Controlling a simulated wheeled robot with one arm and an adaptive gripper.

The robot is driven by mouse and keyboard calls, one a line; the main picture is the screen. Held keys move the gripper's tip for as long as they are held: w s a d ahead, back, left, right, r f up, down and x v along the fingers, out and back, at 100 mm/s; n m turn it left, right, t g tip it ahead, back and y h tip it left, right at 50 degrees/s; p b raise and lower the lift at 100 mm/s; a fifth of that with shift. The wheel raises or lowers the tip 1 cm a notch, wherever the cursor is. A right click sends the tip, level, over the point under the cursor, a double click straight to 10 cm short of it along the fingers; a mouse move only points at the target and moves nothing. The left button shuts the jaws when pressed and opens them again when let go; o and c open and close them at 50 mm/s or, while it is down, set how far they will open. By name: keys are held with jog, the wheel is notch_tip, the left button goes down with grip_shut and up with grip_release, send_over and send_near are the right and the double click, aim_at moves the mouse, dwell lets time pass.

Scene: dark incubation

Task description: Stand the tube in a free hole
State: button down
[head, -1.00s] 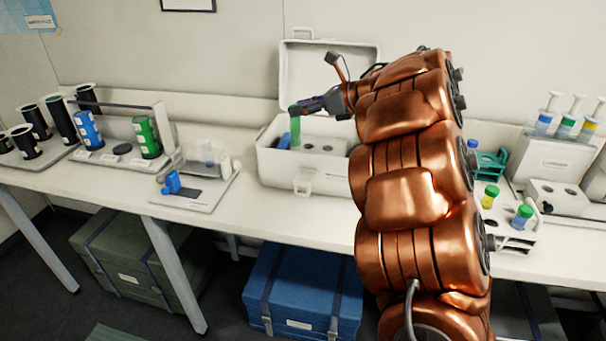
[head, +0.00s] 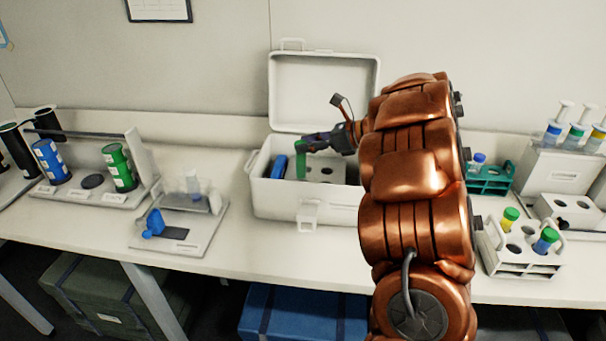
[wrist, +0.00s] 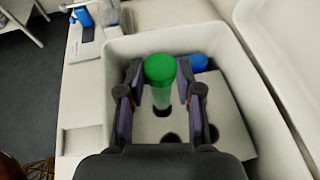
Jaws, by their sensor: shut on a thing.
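The tube (head: 301,161) has a green cap and is upright inside the open white box (head: 305,198). In the wrist view the green-capped tube (wrist: 161,70) has a clear body. My gripper (head: 309,144) is shut on the tube near its cap, with one finger on each side. Below it is a pale insert with round holes (wrist: 172,138). The tube's lower end lies over or in one hole; I cannot tell which. Two other holes look empty.
A blue object (head: 280,167) lies in the box beside the insert. The lid (head: 325,92) stands open behind. A small scale-like device (head: 180,228) is to the left, and a white rack (head: 520,250) with capped tubes is to the right.

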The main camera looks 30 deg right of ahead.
notch_tip(320, 180, down, 7)
jog(key=p, duration=0.1)
jog(key=shift+p, duration=0.4)
jog(key=shift+f+b, duration=0.2)
jog(key=shift+b, duration=0.15)
jog(key=c, duration=0.8)
grip_release()
jog(key=shift+o, duration=0.2)
jog(key=shift+r, duration=0.1)
jog(key=shift+s+d+r, duration=0.1)
jog(key=shift+s+d, duration=0.05)
jog(key=b+v, duration=0.3)
jog(key=v, duration=0.7)
jog(key=shift+s+d+b, duration=0.15)
jog(key=shift+s+b, duration=0.05)
jog(key=shift+b, duration=0.1)
jog(key=shift+s+d+r, duration=0.3)
jog(key=shift+s+r, duration=0.05)
jog(key=shift+s, duration=0.05)
